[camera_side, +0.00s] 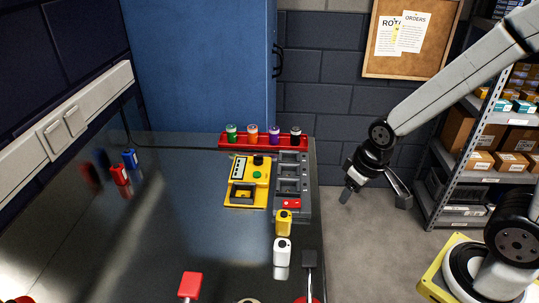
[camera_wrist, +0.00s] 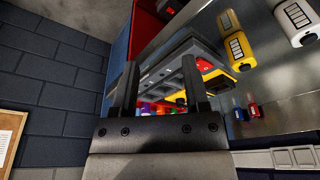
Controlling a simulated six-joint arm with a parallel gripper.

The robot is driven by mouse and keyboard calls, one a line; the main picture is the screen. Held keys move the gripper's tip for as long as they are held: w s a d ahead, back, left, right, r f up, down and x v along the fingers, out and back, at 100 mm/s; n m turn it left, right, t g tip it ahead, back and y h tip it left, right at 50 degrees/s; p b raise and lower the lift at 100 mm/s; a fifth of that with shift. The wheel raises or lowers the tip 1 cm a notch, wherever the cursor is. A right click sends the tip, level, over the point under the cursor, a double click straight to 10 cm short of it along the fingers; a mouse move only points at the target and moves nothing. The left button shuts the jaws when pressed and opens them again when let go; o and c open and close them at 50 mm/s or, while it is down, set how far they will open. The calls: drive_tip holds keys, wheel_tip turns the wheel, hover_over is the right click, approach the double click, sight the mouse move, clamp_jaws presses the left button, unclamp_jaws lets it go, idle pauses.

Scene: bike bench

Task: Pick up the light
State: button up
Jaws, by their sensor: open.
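My gripper (camera_side: 376,193) is open and empty, held in the air to the right of the bench. In the wrist view its two dark fingers (camera_wrist: 158,82) stand apart with the bench behind them. Which thing is the light is not clear. A small red piece (camera_side: 291,204) sits at the near end of the grey slotted rack (camera_side: 305,186); it also shows in the wrist view (camera_wrist: 204,65). A small red object (camera_side: 120,175) and a small blue one (camera_side: 130,159) stand at the bench's left. They also show right of the fingers in the wrist view.
A yellow device (camera_side: 262,185) lies left of the rack. A red holder (camera_side: 228,144) with several coloured jars is behind. Yellow (camera_side: 284,222) and white (camera_side: 282,250) bottles stand in front of the rack. A red-topped piece (camera_side: 190,286) is nearer. The bench's middle is clear.

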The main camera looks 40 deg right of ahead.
drive_tip(key=shift+o, duration=0.2)
drive_tip(key=shift+o, duration=0.6)
drive_tip(key=m+g+y, duration=0.3)
drive_tip(key=m+y, duration=1)
drive_tip(key=m, duration=0.4)
approach(289, 242)
drive_tip(key=a+f, duration=0.1)
drive_tip(key=s+a+f, duration=0.1)
drive_tip(key=a, duration=0.1)
drive_tip(key=shift+s+a+f, duration=0.1)
drive_tip(key=shift+s+f, duration=0.15)
drive_tip(key=shift+f, duration=0.1)
drive_tip(key=shift+w+m+t+y, duration=0.3)
drive_tip(key=shift+w+m+t, duration=0.3)
drive_tip(key=shift+m, duration=0.3)
drive_tip(key=shift+x, duration=1.35)
